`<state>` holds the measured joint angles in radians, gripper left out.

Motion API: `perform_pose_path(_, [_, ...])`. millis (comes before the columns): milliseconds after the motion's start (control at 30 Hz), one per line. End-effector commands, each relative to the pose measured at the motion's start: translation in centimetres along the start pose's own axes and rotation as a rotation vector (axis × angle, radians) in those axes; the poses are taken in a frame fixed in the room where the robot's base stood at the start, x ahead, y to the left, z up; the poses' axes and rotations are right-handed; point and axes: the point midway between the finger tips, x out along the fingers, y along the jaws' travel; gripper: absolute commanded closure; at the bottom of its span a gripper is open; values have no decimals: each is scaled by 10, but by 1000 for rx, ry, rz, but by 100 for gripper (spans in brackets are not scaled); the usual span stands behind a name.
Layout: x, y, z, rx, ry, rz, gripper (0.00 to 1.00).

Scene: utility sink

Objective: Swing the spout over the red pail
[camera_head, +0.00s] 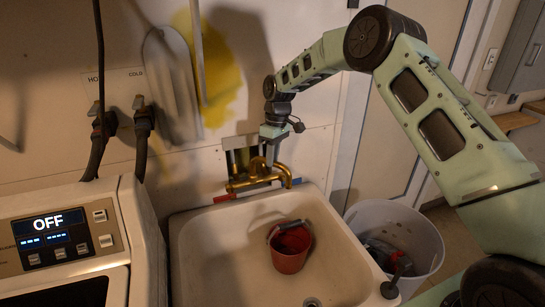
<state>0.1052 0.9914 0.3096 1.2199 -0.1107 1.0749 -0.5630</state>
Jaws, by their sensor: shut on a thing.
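The red pail (291,262) stands in the white sink (215,265), towards the back of the basin, with its handle at the rim. The brass tap (252,181) is on the wall behind the sink, and its curved spout (286,173) shows at the right side of the tap, behind and left of my arm's reach over the basin. My gripper (269,153) points down from above at the tap and is shut on the spout. The fingertips are small here, and the exact grip point is hard to make out.
A washing machine (120,235) with an "OFF" display stands at left. A white bin (400,225) with dark contents stands right of the sink. A dark-handled object (392,285) is at the sink's right front rim. Hoses hang at the wall left.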

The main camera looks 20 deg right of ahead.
Motion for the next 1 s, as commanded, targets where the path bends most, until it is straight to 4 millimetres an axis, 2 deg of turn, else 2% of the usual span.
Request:
perform_pose_path(33, [-3,2,-1,-2,6,7,100])
perform_pose_path(67, [-3,2,-1,-2,6,8,79])
perform_pose_path(133, [-3,2,-1,-1,6,7,59])
perform_pose_path(433, [-2,1,0,0,3,4,59])
perform_pose_path(567, [-11,2,-1,0,5,6,59])
perform_pose_path(1000, [-95,2,-1,0,6,7,59])
